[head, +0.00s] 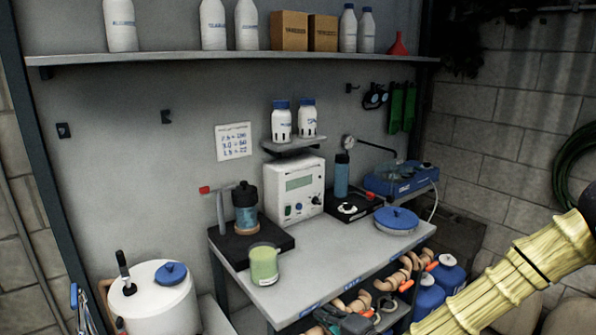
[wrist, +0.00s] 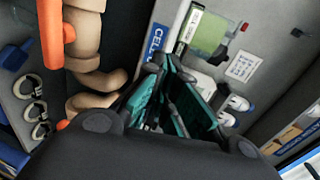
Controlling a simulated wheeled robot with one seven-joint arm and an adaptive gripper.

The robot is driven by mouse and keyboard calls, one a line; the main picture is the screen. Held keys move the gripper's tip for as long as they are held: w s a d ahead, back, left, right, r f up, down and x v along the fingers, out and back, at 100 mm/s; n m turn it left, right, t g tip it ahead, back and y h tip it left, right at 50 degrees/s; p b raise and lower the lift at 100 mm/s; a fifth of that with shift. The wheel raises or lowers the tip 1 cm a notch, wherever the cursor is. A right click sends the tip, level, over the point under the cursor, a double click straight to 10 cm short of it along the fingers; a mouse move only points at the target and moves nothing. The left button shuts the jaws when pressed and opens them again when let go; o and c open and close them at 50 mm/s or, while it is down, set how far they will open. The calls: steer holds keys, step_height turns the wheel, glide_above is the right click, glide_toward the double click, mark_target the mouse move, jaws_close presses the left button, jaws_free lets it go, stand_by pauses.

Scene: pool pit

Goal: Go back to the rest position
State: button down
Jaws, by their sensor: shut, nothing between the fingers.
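My gripper (wrist: 168,72) shows in the wrist view, dark with teal inner pads. Its fingers are shut with nothing between them. It is near the front of the workbench (head: 330,255), by pale pipes (wrist: 88,80) and an orange handle (wrist: 52,30). In the head view my yellow, bamboo-like arm comes in from the right and runs down out of the bottom edge.
A green cup (head: 264,264) stands near the bench's front left. A blue-lidded round tub (head: 396,222) is at the right, and a white control box (head: 294,188) at the back. Pipes with orange handles (head: 405,286) and blue containers (head: 447,272) are below. A white drum (head: 155,305) is at left.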

steer(key=s+d+f+n+g+h, duration=0.2)
steer(key=s+f+n+g+h, duration=0.3)
steer(key=s+f, duration=1.35)
steer(key=s+d+f+n+g+h, duration=0.1)
steer(key=s+d+f+g, duration=0.1)
steer(key=s, duration=0.5)
steer(key=s+d+f+n+g+h, duration=0.2)
steer(key=s+d+f+g, duration=0.1)
steer(key=s+d, duration=0.3)
steer(key=s+d+f+n+g+h, duration=0.1)
steer(key=s+d+f, duration=0.3)
steer(key=s, duration=0.5)
steer(key=shift+s+d+n+g, duration=0.25)
steer(key=shift+d+n+g, duration=0.15)
steer(key=shift+d+g, duration=0.25)
steer(key=shift+a, duration=0.1)
steer(key=c, duration=2.2)
jaws_free()
